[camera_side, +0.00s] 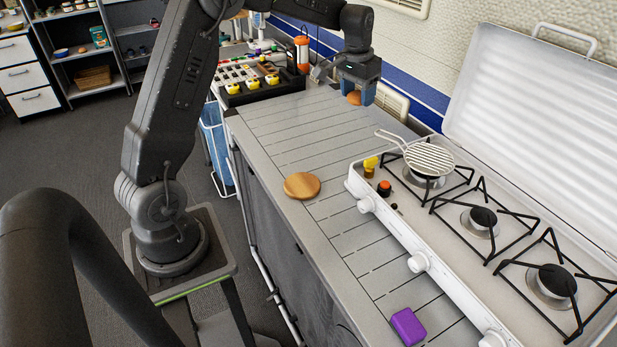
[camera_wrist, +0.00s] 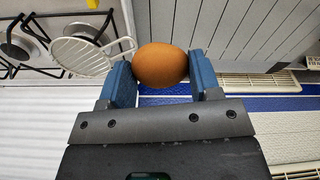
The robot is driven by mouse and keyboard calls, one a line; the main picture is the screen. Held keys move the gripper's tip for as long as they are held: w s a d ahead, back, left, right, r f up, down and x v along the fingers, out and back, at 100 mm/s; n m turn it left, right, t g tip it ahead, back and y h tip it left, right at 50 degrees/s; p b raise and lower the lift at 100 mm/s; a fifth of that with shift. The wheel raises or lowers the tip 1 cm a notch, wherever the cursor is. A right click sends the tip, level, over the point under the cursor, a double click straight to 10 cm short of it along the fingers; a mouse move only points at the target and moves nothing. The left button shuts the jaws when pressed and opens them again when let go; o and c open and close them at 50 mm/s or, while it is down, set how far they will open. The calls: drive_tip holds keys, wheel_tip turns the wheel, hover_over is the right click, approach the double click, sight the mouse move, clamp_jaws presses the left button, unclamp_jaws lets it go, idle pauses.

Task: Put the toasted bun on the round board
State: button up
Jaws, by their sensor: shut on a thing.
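The toasted bun (camera_wrist: 161,66) is brown and rounded. My gripper (camera_wrist: 160,80) is shut on it, with a blue finger on each side. In the side view my gripper (camera_side: 356,92) holds the bun (camera_side: 354,98) above the far end of the slatted counter, near the wall. The round board (camera_side: 301,186) is a small wooden disc lying flat and empty on the counter, nearer the camera and left of the stove. The board does not show in the wrist view.
A white stove (camera_side: 408,241) with several burners and a raised lid (camera_side: 545,115) stands right of the counter. A round wire rack (camera_side: 430,158) sits on its far burner. A purple box (camera_side: 408,327) lies at the near end. A condiment tray (camera_side: 262,88) stands at the far left.

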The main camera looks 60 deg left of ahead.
drive_tip(key=s+a+f, duration=0.2)
drive_tip(key=s+f, duration=0.1)
drive_tip(key=s, duration=0.5)
drive_tip(key=s+a+f, duration=0.2)
drive_tip(key=s, duration=0.7)
drive_tip(key=s+a+f, duration=0.2)
drive_tip(key=s+f, duration=0.1)
drive_tip(key=s, duration=0.5)
hover_over(302, 183)
drive_tip(key=shift+n, duration=0.4)
wheel_tip(302, 183, down, 7)
drive_tip(key=shift+s+d, duration=0.15)
drive_tip(key=shift+f, duration=1.95)
drive_tip(key=shift+f, duration=0.1)
drive_tip(key=o, duration=0.9)
